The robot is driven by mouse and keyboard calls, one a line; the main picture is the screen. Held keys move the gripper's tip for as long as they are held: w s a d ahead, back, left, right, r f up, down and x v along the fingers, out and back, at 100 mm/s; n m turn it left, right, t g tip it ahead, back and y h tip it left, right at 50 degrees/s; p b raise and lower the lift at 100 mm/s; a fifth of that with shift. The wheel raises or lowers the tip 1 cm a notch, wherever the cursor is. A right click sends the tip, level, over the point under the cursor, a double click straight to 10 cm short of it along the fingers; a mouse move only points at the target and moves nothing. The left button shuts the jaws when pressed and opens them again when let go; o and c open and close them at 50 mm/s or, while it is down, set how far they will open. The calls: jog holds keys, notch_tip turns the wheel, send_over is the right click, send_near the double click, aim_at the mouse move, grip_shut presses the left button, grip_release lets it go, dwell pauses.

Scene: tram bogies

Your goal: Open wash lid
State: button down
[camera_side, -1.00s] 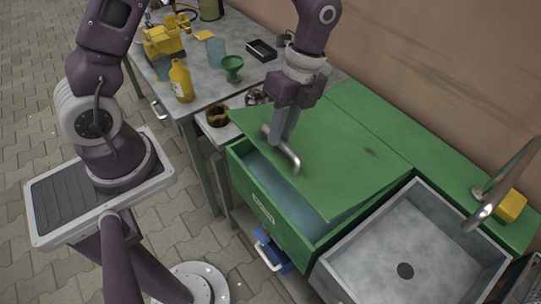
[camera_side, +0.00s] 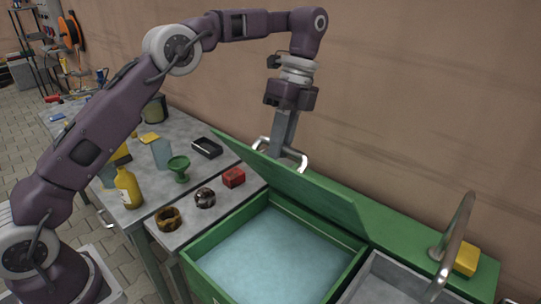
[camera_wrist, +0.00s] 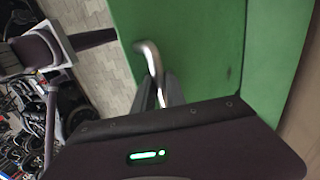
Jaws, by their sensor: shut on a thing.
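The green wash lid (camera_side: 300,185) stands raised and steeply tilted at the back edge of the green wash basin (camera_side: 200,262). The basin is open and shows pale blue liquid (camera_side: 280,252) inside. My gripper (camera_side: 283,148) is above the lid's upper edge, shut on the lid's metal handle (camera_side: 297,158). In the wrist view the bent metal handle (camera_wrist: 150,60) runs between the finger tips, with the green lid (camera_wrist: 190,45) behind it. Much of the fingers is hidden there by the gripper body.
A sink with a curved tap (camera_side: 455,240) and a yellow sponge (camera_side: 466,258) is at the right. A red block (camera_side: 234,177), rings, a yellow bottle (camera_side: 128,188), a green funnel (camera_side: 178,167) and a black tray (camera_side: 206,147) stand at the left. The wall is close behind the lid.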

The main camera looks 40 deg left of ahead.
jog(key=shift+w+a+f, duration=0.1)
jog(key=shift+w, duration=0.5)
jog(key=c, duration=1.4)
grip_release()
jog(key=shift+o, duration=0.2)
